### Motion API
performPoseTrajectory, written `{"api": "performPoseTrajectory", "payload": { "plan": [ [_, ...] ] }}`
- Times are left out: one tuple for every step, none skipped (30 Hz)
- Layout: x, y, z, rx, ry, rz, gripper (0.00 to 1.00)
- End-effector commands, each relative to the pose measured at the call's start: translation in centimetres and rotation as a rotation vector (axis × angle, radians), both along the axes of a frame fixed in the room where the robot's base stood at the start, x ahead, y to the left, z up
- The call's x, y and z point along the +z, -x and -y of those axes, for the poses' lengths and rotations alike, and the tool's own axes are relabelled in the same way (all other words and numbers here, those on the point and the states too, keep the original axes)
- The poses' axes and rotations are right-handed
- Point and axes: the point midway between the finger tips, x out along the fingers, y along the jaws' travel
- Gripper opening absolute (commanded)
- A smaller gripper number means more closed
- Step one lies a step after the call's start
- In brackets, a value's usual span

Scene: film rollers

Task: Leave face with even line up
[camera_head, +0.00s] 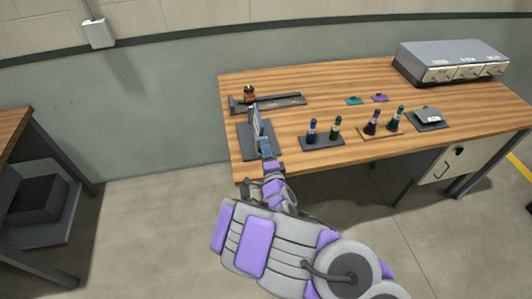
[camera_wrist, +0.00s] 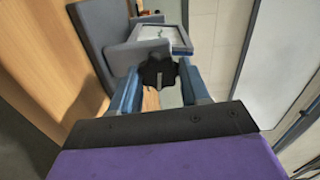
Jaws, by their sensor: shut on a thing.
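My gripper (camera_head: 265,150) is at the near left of the wooden table. In the wrist view its two blue fingers (camera_wrist: 158,92) are shut on a black lobed knob (camera_wrist: 158,73). The knob sits against a grey block (camera_wrist: 135,56). A framed panel with a pale face (camera_wrist: 160,34) stands beside the block. In the head view the upright panel (camera_head: 255,122) stands over a dark grey base plate (camera_head: 247,142), just beyond my gripper. Any line on its face is too small to read. My gripper hides part of the knob.
A dark rail (camera_head: 280,102) with a small reddish-brown item (camera_head: 249,92) lies behind. Right are blue (camera_head: 312,131) and green (camera_head: 336,128) rollers, then purple (camera_head: 373,123) and dark green (camera_head: 396,119) ones. A grey drawer box (camera_head: 450,62) stands back right.

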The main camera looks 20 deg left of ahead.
Motion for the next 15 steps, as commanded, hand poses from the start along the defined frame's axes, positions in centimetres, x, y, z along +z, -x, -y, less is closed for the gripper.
{"api": "performPoseTrajectory", "payload": {
  "plan": [
    [-0.5,0.29,-0.31,0.009,0.03,0.006,0.15],
    [-0.52,0.3,-0.31,0.01,0.043,0.014,0.15],
    [-0.53,0.31,-0.31,0.01,0.06,0.024,0.15],
    [-0.53,0.31,-0.31,0.01,0.072,0.03,0.15],
    [-0.54,0.31,-0.31,0.01,0.083,0.037,0.15],
    [-0.55,0.31,-0.31,0.01,0.095,0.044,0.15],
    [-0.55,0.31,-0.32,0.01,0.103,0.049,0.15],
    [-0.55,0.31,-0.31,0.01,0.111,0.054,0.15],
    [-0.56,0.31,-0.31,0.01,0.12,0.059,0.15],
    [-0.57,0.31,-0.32,0.011,0.125,0.062,0.15],
    [-0.58,0.31,-0.31,0.01,0.13,0.066,0.15],
    [-0.59,0.31,-0.31,0.01,0.135,0.068,0.15],
    [-0.59,0.3,-0.3,0.01,0.139,0.07,0.15],
    [-0.59,0.29,-0.29,0.01,0.141,0.071,0.15],
    [-0.61,0.3,-0.29,0.01,0.143,0.073,0.15]
  ]
}}
